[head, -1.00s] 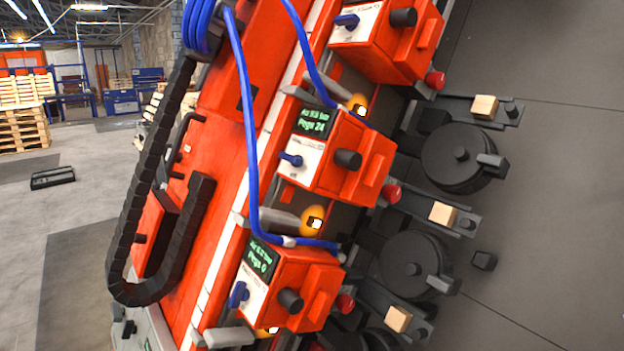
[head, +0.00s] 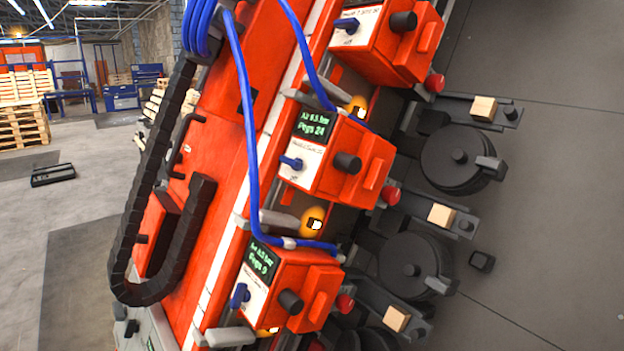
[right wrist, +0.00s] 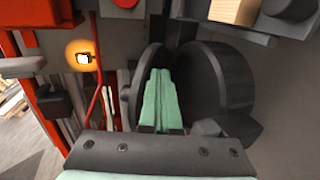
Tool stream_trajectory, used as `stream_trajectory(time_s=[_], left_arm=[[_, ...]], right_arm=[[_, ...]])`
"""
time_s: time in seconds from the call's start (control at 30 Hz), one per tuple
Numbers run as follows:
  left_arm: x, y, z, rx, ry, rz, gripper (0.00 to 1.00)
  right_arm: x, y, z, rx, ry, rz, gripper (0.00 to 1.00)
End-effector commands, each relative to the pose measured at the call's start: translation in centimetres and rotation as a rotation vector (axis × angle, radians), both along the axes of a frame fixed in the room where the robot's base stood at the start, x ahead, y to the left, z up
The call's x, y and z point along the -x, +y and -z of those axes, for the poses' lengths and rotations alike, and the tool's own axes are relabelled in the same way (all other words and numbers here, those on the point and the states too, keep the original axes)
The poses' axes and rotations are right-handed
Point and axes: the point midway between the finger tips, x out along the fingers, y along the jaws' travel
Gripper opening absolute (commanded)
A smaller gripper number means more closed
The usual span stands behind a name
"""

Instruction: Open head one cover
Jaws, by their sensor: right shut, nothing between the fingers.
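Several orange-red head units stand in a slanted row in the head view: an upper one (head: 405,50), a middle one reading "Pegs 24" (head: 335,165) and a lower one whose display seems to read "Pegs 9" (head: 318,290). Round dark drums with flat tops sit to their right, one by the middle unit (head: 455,157) and one by the lower unit (head: 405,265). I cannot tell which is head one. My right gripper (right wrist: 160,74) shows in the right wrist view, green fingers shut and empty, in front of dark round discs (right wrist: 222,78). Neither gripper shows in the head view.
Blue hoses (head: 250,130) and a black cable chain (head: 150,165) run along the orange-red frame. Wooden blocks (head: 441,214) sit on dark brackets beside the drums. An amber lamp (right wrist: 82,56) glows at left in the right wrist view. Grey floor at right is mostly clear.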

Motion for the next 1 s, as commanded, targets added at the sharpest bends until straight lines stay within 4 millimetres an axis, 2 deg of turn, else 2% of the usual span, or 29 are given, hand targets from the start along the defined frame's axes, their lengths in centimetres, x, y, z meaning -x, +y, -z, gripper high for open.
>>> stream_trajectory(time_s=[0.5,1.0], left_arm=[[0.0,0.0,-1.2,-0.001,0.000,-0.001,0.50],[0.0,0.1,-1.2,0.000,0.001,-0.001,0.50]], right_arm=[[0.0,2.3,-1.1,-0.001,-0.001,-0.003,0.00],[-0.1,2.7,-1.2,-0.001,-0.001,-0.002,0.00]])
